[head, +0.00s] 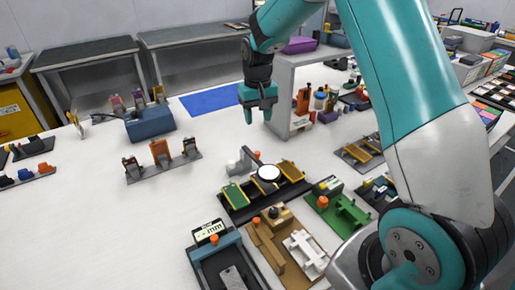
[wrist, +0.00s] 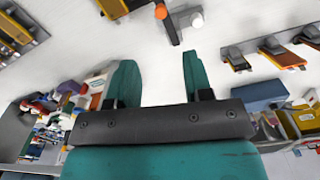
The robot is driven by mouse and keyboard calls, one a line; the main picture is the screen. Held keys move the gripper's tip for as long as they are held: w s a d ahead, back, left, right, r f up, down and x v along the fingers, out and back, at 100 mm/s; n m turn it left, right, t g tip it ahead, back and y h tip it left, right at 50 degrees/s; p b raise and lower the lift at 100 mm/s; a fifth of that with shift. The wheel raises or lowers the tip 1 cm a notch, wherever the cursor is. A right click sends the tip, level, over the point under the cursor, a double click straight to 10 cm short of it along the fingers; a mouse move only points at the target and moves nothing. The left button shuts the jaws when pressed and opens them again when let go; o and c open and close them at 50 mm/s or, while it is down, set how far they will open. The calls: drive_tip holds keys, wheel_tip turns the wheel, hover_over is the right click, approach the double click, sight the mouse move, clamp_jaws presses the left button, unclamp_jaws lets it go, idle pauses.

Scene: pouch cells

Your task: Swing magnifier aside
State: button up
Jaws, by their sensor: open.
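The magnifier shows in the head view as a round pale lens (head: 268,173) in a dark ring. It sits over the middle of a black tray (head: 236,213) holding a green piece (head: 235,196) and yellow pieces. A dark arm runs from the lens back toward a grey-white stand (head: 240,164), with an orange knob (head: 257,154) beside it. My gripper (head: 258,114) is open and empty, behind and above the magnifier and apart from it. In the wrist view its two teal fingers (wrist: 157,68) are spread, with an orange knob (wrist: 160,12) at the top edge. The lens is not clear there.
A rack with orange and dark holders (head: 161,153) stands left of the magnifier. A grey shelf (head: 283,93) is close to the right of my gripper. Green (head: 338,209) and tan (head: 265,245) fixtures stand in front.

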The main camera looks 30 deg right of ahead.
sight(257, 152)
wheel_tip(257, 152, down, 13)
drive_tip(key=shift+r+p, duration=0.2)
drive_tip(key=shift+p, duration=0.95)
drive_tip(key=shift+a, duration=0.1)
clamp_jaws()
